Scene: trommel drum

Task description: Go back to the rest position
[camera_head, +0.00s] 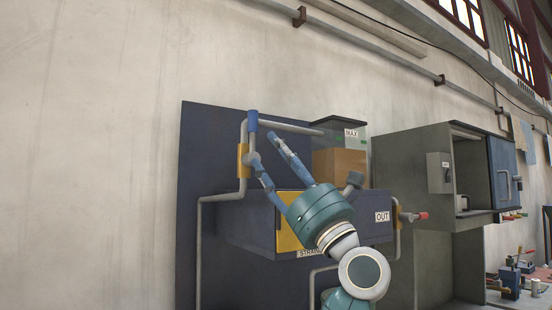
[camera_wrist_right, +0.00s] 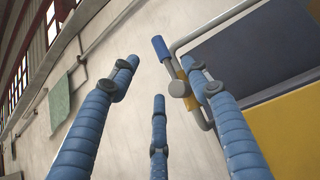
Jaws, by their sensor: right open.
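My right gripper (camera_head: 268,150) is raised in front of the machine, its blue fingers pointing up and left. In the right wrist view the fingers of this gripper (camera_wrist_right: 160,80) are spread wide, with nothing between them. A valve with a blue handle (camera_head: 252,120) sits on the grey pipe at the machine's upper left. In the wrist view the blue handle (camera_wrist_right: 160,47) shows beyond the fingertips, above a grey round knob (camera_wrist_right: 178,89). One finger overlaps the pipe in that view; I cannot tell whether they touch. My left gripper is not in view.
The dark blue machine has a yellow panel (camera_head: 288,235), an "OUT" label (camera_head: 382,216) and a clear "MAX" tank (camera_head: 352,140) on top. A grey cabinet (camera_head: 400,170) stands to the right. Bare wall (camera_head: 90,150) fills the left.

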